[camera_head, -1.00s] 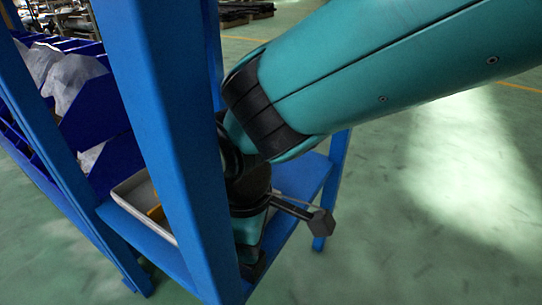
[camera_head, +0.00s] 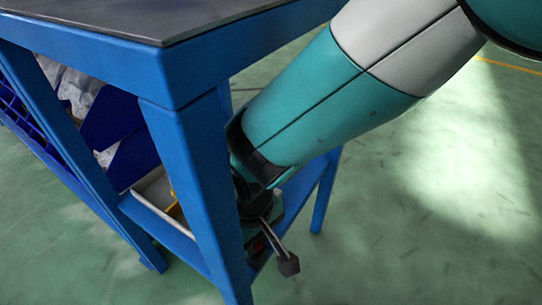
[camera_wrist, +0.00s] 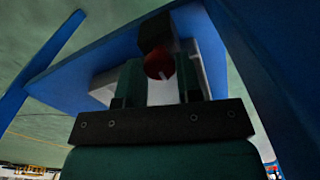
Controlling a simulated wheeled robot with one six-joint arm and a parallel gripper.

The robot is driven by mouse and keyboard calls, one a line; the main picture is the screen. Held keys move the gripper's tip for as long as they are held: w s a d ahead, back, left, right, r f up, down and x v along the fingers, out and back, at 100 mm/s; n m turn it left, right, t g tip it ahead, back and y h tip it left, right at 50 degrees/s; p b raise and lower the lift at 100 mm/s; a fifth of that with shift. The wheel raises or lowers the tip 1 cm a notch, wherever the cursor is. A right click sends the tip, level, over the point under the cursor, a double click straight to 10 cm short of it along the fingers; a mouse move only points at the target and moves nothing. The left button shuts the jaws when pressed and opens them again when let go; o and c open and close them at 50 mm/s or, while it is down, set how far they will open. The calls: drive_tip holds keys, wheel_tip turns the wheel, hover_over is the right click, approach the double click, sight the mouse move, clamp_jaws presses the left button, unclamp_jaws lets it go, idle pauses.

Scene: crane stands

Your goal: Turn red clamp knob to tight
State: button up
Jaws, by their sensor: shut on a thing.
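The red clamp knob (camera_wrist: 157,66) shows in the wrist view as a small round red end with a pale mark at its lower edge. It sits in front of a dark block (camera_wrist: 155,34). My gripper (camera_wrist: 160,72) has one finger on each side of the knob and is shut on it. The fingers partly hide the knob's sides. I cannot make out the knob clearly there.
A blue bench frame (camera_head: 205,190) with a dark top (camera_head: 150,18) stands close to my arm. A grey tray (camera_head: 152,190) lies on its lower shelf. Blue bins (camera_head: 118,125) with bagged contents are at left. The green floor at right is clear.

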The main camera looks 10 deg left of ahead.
idle(0.4)
drive_tip(key=o, duration=0.9)
drive_tip(key=shift+o, duration=0.2)
drive_tip(key=shift+f+b, duration=0.1)
drive_tip(key=shift+b, duration=0.2)
